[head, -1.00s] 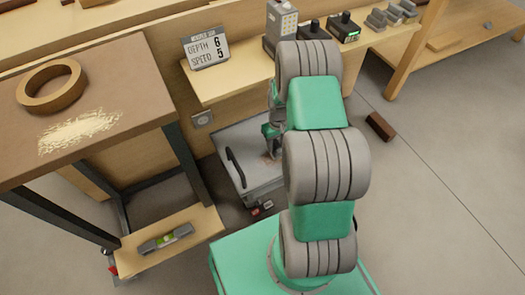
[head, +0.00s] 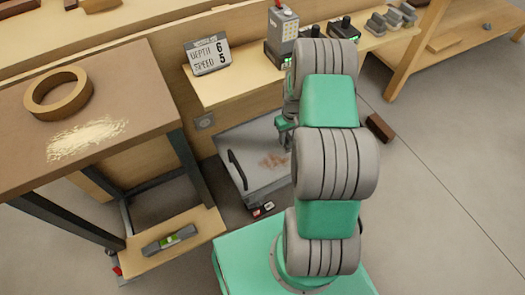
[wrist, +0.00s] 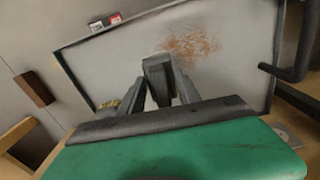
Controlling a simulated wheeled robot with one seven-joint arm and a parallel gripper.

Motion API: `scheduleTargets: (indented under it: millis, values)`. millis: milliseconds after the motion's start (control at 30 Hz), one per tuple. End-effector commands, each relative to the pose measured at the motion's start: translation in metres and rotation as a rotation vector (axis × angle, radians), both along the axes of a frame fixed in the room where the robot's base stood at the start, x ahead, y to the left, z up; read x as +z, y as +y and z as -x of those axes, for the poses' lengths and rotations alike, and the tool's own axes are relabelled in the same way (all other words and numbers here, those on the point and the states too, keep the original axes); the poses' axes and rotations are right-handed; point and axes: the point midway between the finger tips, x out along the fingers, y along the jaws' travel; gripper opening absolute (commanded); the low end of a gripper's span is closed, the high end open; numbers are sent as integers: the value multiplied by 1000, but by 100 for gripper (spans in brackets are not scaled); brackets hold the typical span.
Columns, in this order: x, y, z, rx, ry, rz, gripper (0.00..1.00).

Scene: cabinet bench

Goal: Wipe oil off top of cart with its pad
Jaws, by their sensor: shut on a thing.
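The cart (head: 240,145) is a low grey box with a flat top and a black handle, which also shows in the wrist view (wrist: 235,75). A rusty-brown oil smear (head: 273,160) lies on its top; in the wrist view the smear (wrist: 190,46) is ahead of the fingers. My gripper (wrist: 160,84) is shut on a dark grey block, seemingly the pad (wrist: 157,68), over the cart top beside the smear. I cannot tell whether the pad touches the top. In the head view my arm hides most of the gripper and the cart's right part.
A brown table (head: 120,75) with a tape ring (head: 58,92) and pale dust (head: 88,138) stands left. A bench shelf (head: 240,88) with a sign (head: 208,55) and devices is behind the cart. A brown block (head: 380,127) lies on open floor at right.

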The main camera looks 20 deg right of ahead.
Motion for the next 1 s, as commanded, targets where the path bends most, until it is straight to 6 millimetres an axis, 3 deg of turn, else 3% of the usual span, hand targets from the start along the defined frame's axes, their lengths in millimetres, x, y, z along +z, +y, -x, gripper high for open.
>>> scheduleTargets:
  millis: [300, 767, 867, 1000]
  values:
    - [28, 2, -1, 3, -1, 0, 7]
    - [31, 2, 0, 1, 0, 0, 7]
    - [33, 7, 11, -45, 1, 0, 7]
    - [53, 22, 44, -163, -3, 1, 7]
